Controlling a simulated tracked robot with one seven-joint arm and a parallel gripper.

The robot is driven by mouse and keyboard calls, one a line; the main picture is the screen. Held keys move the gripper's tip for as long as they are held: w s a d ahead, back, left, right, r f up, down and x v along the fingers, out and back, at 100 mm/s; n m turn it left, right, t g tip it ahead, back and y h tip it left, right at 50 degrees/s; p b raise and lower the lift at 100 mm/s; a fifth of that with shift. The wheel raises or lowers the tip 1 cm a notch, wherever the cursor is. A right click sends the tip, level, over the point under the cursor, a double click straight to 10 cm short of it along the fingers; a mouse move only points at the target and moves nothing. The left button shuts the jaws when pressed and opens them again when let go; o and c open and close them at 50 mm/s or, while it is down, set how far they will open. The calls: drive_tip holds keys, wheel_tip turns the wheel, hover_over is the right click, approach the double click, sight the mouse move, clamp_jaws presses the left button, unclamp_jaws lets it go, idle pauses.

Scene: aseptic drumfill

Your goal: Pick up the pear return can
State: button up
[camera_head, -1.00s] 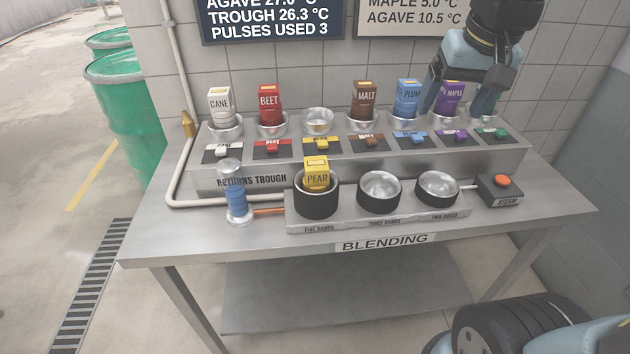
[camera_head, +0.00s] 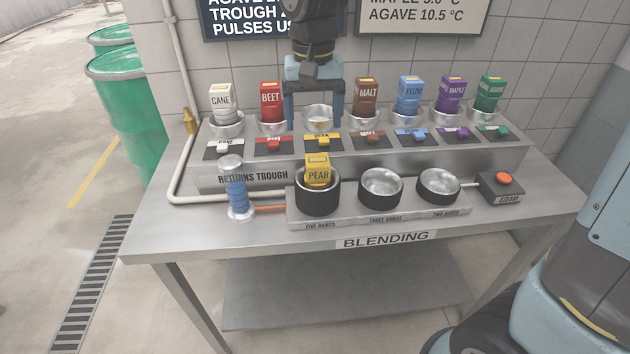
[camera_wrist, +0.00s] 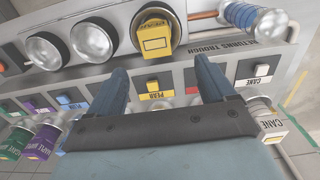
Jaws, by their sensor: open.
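The yellow pear can (camera_head: 318,170) stands in the left cup (camera_head: 317,201) of the front row, the one marked for five bands. It also shows at the top of the wrist view (camera_wrist: 155,40). My gripper (camera_head: 314,124) is open and empty, pointing down over the back row of cups, behind the pear can. Its two fingers straddle the empty cup (camera_head: 319,117) above the yellow pear tab (camera_head: 322,141). In the wrist view the fingers (camera_wrist: 160,77) are spread apart, with the pear can beyond their tips.
Several cans stand in the back row, with the red beet can (camera_head: 270,101) and brown malt can (camera_head: 366,97) beside my gripper. Two empty front cups (camera_head: 381,187) are right of the pear can. A blue-banded cylinder (camera_head: 237,193) stands left; a steam button box (camera_head: 501,187) is at right.

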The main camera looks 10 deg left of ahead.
sight(318, 160)
wheel_tip(318, 160, down, 6)
drive_tip(key=shift+f, duration=0.1)
drive_tip(key=shift+d+f, duration=0.2)
drive_tip(key=shift+f, duration=1.15)
drive_tip(key=shift+d+f, duration=0.2)
drive_tip(key=shift+f, duration=1.15)
clamp_jaws()
